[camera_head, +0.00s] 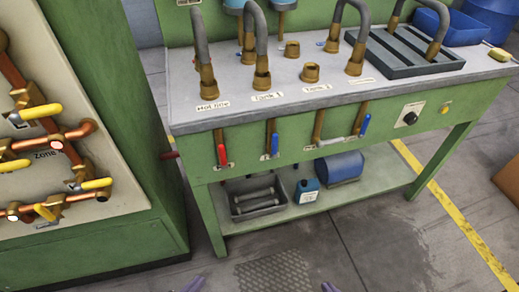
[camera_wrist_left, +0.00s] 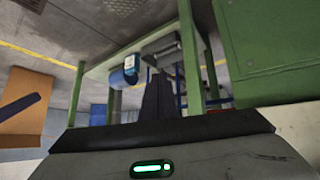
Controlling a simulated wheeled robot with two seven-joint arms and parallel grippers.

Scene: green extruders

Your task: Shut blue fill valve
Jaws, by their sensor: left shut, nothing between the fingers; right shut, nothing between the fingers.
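On the front of the green bench, brass pipes carry lever valves. One blue lever (camera_head: 275,145) hangs downright below the Tank 1 label. Another blue lever (camera_head: 365,124) stands further right, near upright beside its pipe. A red lever (camera_head: 222,155) hangs at the left under the Hot line label. I cannot tell which blue lever is the fill valve. Only the tips of my left gripper (camera_head: 195,285) and right gripper (camera_head: 328,287) show at the bottom edge, apart from the bench. In the left wrist view my left gripper (camera_wrist_left: 158,98) is shut and empty.
The green bench (camera_head: 290,100) holds hooked pipes and a dark grate (camera_head: 405,55). Its lower shelf holds a grey tray (camera_head: 257,208), a blue jug (camera_head: 307,190) and a blue drum (camera_head: 339,168). A green cabinet (camera_head: 85,235) with yellow levers stands left. Floor before the bench is clear.

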